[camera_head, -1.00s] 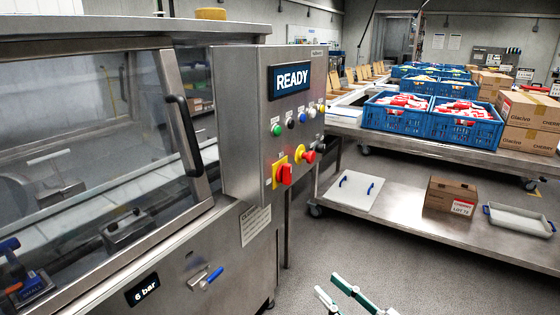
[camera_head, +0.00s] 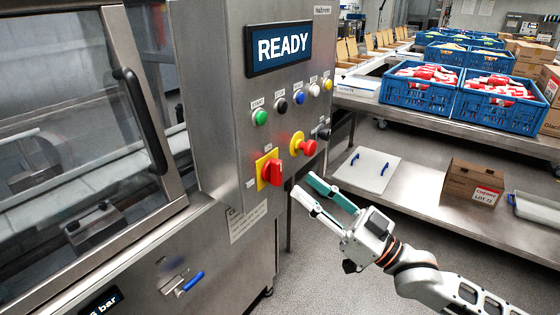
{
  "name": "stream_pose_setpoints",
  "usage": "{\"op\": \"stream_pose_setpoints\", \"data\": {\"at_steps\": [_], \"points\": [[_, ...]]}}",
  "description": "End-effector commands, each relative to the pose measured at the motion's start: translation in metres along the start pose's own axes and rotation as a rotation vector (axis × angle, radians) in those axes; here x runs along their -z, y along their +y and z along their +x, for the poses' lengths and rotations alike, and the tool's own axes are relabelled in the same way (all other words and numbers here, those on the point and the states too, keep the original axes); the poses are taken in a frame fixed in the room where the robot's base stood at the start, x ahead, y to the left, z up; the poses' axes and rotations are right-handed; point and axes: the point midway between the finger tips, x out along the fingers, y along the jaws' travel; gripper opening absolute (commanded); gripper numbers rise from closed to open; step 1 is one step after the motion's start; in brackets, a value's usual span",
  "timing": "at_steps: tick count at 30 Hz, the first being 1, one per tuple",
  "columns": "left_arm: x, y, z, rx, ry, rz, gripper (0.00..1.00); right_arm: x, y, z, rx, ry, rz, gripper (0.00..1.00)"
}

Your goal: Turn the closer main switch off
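The main switch (camera_head: 273,172) is a red rotary handle on a yellow plate, low on the steel control panel (camera_head: 235,120). Its red handle looks upright. The display (camera_head: 279,47) above it reads READY. My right gripper (camera_head: 307,192) is in front of the panel, just right of and slightly below the switch. Its two fingers, one green on its face, are spread apart and empty, pointing left toward the panel. It looks apart from the switch. My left gripper does not show.
A red emergency button (camera_head: 306,146) on yellow sits close right of the switch. Coloured buttons, such as the green one (camera_head: 260,118), line the panel above. A black door handle (camera_head: 142,120) is at left. A lower trolley shelf (camera_head: 415,190) stands right, behind my arm.

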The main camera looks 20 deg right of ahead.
Motion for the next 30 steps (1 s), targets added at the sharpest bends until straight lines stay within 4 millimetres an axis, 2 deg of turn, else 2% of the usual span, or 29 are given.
{"op": "stream_pose_setpoints", "data": {"at_steps": [5,12,18,29,30], "points": [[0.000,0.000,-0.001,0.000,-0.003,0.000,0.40,0.002,0.000,0.015,0.000,0.005,-0.001,0.31],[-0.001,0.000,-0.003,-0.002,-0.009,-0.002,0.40,0.003,0.000,0.050,0.000,0.006,-0.001,0.31],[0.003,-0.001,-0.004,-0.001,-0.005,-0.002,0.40,0.001,0.000,0.071,0.000,0.002,-0.001,0.31],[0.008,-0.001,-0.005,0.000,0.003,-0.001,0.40,0.000,0.000,0.077,0.000,0.000,0.000,0.31],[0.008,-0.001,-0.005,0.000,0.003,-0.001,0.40,0.000,0.000,0.077,0.000,0.000,0.000,0.28]]}}
